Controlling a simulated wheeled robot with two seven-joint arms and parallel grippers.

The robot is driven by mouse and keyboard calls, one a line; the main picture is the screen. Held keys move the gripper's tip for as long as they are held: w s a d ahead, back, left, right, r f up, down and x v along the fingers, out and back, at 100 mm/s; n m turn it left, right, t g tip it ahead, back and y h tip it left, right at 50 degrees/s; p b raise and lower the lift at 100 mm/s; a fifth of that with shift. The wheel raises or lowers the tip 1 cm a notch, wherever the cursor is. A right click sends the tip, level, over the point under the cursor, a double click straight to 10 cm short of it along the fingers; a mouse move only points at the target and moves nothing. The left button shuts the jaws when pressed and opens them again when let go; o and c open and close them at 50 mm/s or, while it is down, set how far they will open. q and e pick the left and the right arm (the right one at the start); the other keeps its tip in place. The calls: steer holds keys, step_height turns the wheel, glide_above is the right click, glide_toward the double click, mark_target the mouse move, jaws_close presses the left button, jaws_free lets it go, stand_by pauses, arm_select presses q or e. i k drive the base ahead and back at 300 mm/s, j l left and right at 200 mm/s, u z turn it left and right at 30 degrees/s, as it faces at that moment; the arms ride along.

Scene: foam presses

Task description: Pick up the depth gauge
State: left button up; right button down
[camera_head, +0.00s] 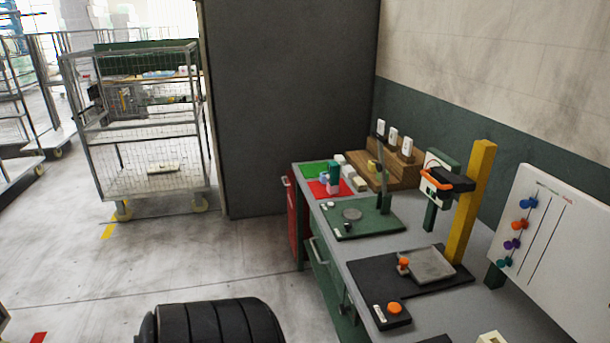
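I cannot tell for certain which item is the depth gauge. A small green stand (372,219) with an upright post and a round grey disc sits on the workbench (408,237). Behind it, a wooden stepped rack (395,172) holds several small white pieces, with a yellow piece (372,167) at its front. Nearer, a press with a yellow post (473,200) has a black arm with an orange handle (434,179) over a black base (445,285) with a grey plate (428,265). Neither of my grippers shows in the head view.
A white board (565,230) with coloured knobs stands at the right of the bench. Red and green mats (315,169) with small blocks lie at its far end. An orange button box (391,312) is near the front edge. A wire cage trolley (150,150) stands on open floor at left.

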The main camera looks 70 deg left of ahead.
mark_target(334, 166)
steer(key=u, duration=1.95)
steer(key=i+z, duration=0.15)
steer(key=z, duration=0.3)
steer(key=i+j+z, duration=0.1)
steer(key=z, duration=0.35)
steer(key=i+j+z, duration=0.25)
steer(key=j, duration=0.35)
steer(key=i+j+z, duration=0.1)
steer(key=i+j, duration=0.15)
steer(key=i+j+z, duration=0.1)
steer(key=j, duration=0.35)
steer(key=i+j+z, duration=0.15)
steer(key=j, duration=0.2)
steer(key=i+j+z, duration=0.1)
steer(key=j, duration=0.25)
